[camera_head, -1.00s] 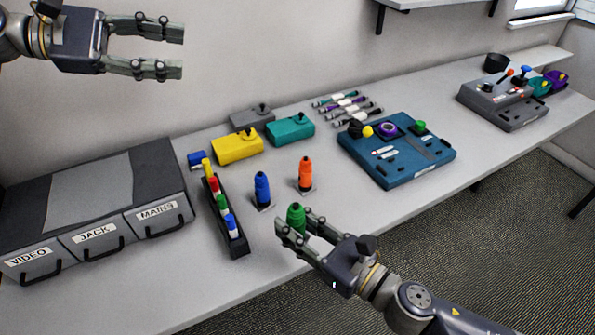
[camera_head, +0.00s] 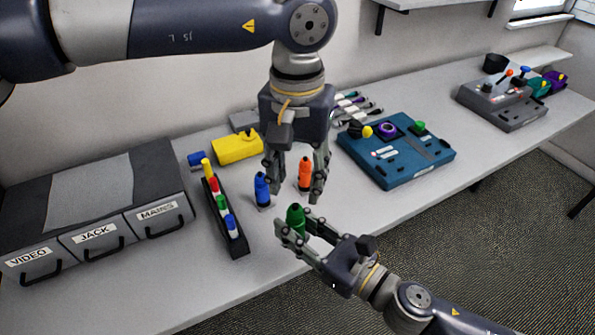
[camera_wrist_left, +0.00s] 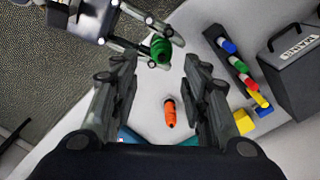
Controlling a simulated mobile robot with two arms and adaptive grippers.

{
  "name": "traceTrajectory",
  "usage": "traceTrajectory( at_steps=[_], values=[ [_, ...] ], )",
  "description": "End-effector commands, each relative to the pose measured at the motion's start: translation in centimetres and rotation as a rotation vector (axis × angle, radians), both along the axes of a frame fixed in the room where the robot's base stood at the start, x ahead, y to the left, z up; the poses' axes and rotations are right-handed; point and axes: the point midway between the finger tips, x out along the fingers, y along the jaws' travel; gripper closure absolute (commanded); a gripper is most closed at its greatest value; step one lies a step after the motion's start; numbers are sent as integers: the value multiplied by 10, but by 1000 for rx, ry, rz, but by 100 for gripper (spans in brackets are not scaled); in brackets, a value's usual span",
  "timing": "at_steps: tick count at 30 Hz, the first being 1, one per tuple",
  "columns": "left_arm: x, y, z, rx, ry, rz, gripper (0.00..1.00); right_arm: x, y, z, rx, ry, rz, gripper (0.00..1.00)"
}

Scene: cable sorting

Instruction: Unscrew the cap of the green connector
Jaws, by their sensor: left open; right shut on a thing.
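The green connector (camera_head: 296,219) stands upright near the front edge of the table. My right gripper (camera_head: 297,229) is shut on its lower part, and the fingers hide its base. My left gripper (camera_head: 294,190) is open and empty, pointing down above and behind the green connector. In the left wrist view, the green connector (camera_wrist_left: 160,50) shows beyond the open fingers of my left gripper (camera_wrist_left: 158,72), with my right gripper's fingers (camera_wrist_left: 150,38) at it. The seam of the green cap cannot be made out.
A blue connector (camera_head: 262,188) and an orange connector (camera_head: 305,173) stand just behind, close to my left fingers. A black rack (camera_head: 238,246) of several coloured pieces is to the left. The teal panel (camera_head: 400,165) lies to the right. The front table strip is clear.

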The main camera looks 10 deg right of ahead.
Motion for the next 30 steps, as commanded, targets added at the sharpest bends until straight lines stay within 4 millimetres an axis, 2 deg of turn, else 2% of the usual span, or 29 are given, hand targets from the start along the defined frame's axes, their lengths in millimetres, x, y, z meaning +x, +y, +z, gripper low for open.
traceTrajectory(
  at_steps=[15,20,27,30],
  values=[
    [0,0,-69,2,1,-1,58,0,0,1,1,-1,0,100],
    [0,0,-76,0,0,0,58,0,0,1,1,-1,0,100],
    [0,0,-77,0,0,0,58,0,0,1,1,-1,0,100],
    [0,0,-77,0,0,0,81,0,0,1,1,-1,0,100]
  ],
)
